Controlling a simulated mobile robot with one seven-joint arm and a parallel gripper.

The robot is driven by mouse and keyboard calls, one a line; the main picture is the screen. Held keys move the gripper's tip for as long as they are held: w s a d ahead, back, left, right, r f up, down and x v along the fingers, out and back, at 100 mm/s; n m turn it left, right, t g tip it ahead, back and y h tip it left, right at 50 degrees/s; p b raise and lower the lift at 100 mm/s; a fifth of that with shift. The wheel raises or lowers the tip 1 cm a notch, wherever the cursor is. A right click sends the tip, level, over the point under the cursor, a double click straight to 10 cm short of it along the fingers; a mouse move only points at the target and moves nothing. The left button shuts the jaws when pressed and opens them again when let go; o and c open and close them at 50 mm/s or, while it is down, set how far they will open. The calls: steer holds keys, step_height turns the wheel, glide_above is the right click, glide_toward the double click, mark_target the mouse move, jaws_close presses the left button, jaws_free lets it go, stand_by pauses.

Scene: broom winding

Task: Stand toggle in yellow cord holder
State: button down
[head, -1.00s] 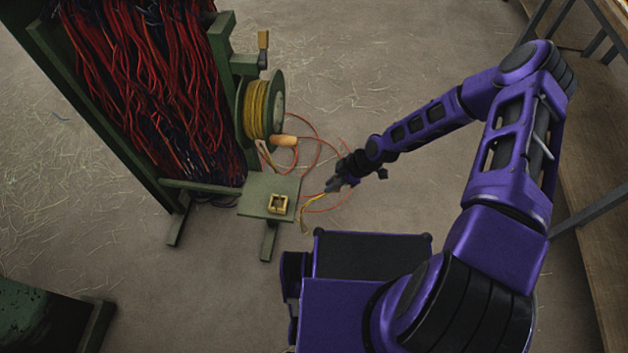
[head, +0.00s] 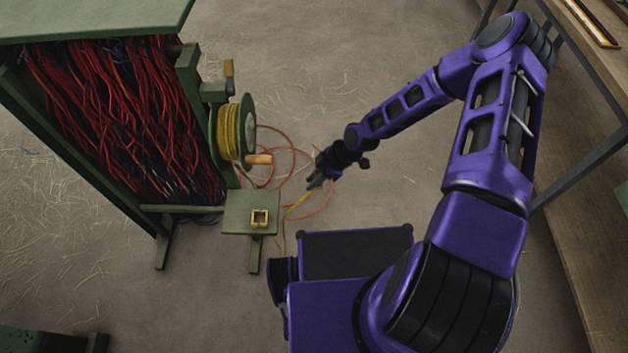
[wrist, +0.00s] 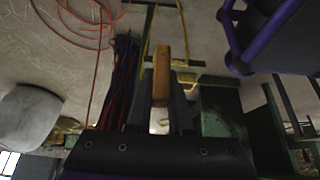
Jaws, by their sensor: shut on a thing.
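The yellow cord holder (head: 259,217) is a small square open-topped yellow block on a green platform (head: 240,226) at the foot of the green frame. My gripper (head: 314,184) is up and to the right of it in the head view, apart from it. In the wrist view my gripper (wrist: 161,98) is shut on a wooden toggle (wrist: 162,68), a light brown bar sticking out past the fingertips. Yellow cord (head: 298,203) runs from near the fingers toward the platform. The toggle is too small to make out in the head view.
A green reel (head: 230,130) with yellow cord and a wooden handle (head: 258,159) stands behind the platform. Orange cord (head: 290,152) loops on the floor. Red and dark strands (head: 120,110) fill the frame at left. A wooden bench (head: 570,170) runs along the right.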

steer(key=s+a+b, duration=0.2)
steer(key=s+a, duration=0.1)
steer(key=a, duration=0.5)
steer(key=s+a+b, duration=0.2)
steer(key=s+a, duration=0.1)
steer(key=a, duration=0.5)
steer(key=shift+a, duration=0.25)
steer(key=shift+f, duration=0.1)
steer(key=shift+b+x, duration=1.6)
steer(key=shift+b, duration=0.05)
steer(key=shift+s+d+f, duration=0.1)
steer(key=shift+d, duration=0.05)
steer(key=shift+f, duration=0.6)
steer(key=shift+f, duration=0.3)
